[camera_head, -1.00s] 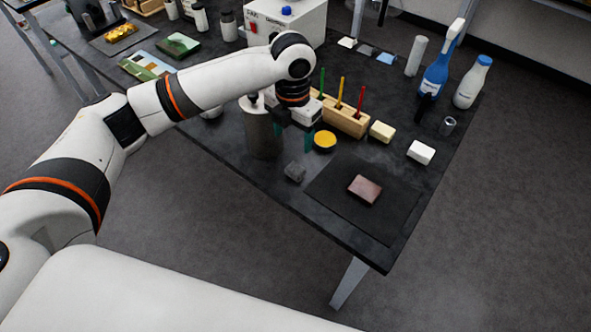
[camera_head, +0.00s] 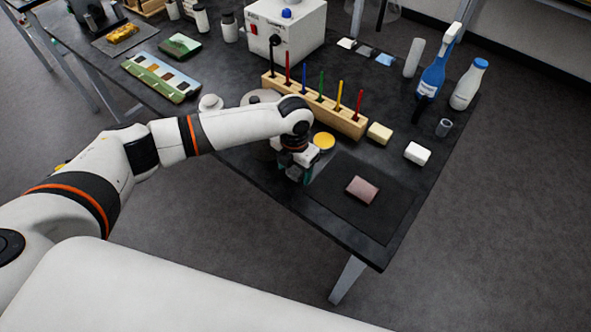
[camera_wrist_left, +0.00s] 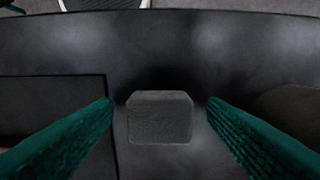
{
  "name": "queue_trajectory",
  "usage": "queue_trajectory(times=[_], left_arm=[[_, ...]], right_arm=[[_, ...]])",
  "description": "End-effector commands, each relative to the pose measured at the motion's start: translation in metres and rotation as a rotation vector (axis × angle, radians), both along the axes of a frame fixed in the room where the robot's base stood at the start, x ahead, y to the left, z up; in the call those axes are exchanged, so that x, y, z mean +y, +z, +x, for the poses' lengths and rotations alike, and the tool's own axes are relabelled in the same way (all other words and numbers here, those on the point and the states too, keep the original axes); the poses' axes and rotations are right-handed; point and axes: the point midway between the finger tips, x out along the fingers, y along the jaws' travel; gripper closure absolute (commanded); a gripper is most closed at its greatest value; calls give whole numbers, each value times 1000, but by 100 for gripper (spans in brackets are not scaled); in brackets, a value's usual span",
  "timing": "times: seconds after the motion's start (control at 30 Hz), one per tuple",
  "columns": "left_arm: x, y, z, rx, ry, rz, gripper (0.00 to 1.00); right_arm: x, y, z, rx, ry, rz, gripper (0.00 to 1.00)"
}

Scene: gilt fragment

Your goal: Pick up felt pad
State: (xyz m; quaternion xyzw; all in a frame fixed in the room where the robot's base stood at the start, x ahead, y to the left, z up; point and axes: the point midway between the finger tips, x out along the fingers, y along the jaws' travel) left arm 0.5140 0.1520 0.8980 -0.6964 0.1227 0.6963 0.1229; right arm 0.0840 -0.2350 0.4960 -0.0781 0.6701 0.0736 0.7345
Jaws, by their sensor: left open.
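The felt pad (camera_wrist_left: 160,117), a small dark grey block with a textured face, shows in the left wrist view on the black table top. It lies between the two green fingers of my left gripper (camera_wrist_left: 158,104), with a gap on each side. In the head view my left gripper (camera_head: 296,174) points down near the front edge of the table, open, and hides the pad. My right gripper is in neither view.
A black mat (camera_head: 340,208) with a reddish-brown block (camera_head: 362,190) lies just right of the gripper. A yellow disc (camera_head: 324,140) and a wooden rack (camera_head: 345,122) with coloured sticks stand behind. The table's front edge (camera_head: 262,184) is close.

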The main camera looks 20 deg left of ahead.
Motion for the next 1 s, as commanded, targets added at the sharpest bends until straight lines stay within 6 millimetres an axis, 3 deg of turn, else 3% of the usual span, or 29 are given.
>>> queue_trajectory(times=[0.13,0.4,0.77,1.0], left_arm=[[0,0,0,0,0,0,37],[0,0,0,0,0,0,81],[0,3,1,-1,0,0,81],[0,40,2,-6,-1,-1,81]], right_arm=[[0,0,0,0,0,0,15],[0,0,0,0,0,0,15],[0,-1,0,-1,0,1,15],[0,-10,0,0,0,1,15]])
